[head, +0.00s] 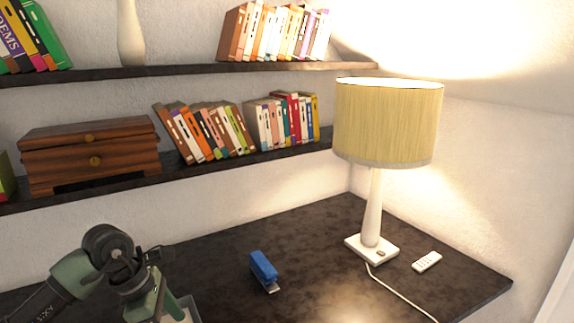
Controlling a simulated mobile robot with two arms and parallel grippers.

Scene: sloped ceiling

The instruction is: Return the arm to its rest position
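One green and dark grey arm of mine comes in from the lower left of the head view. It is my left arm, bent at a round dark joint. My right arm and gripper are not in view.
A lit lamp (372,205) with a yellow shade stands at the desk's right, with a white remote (427,261) beside it and a cord trailing forward. Shelves above hold books (205,132) and a wooden box (90,155). The desk between stapler and lamp is clear.

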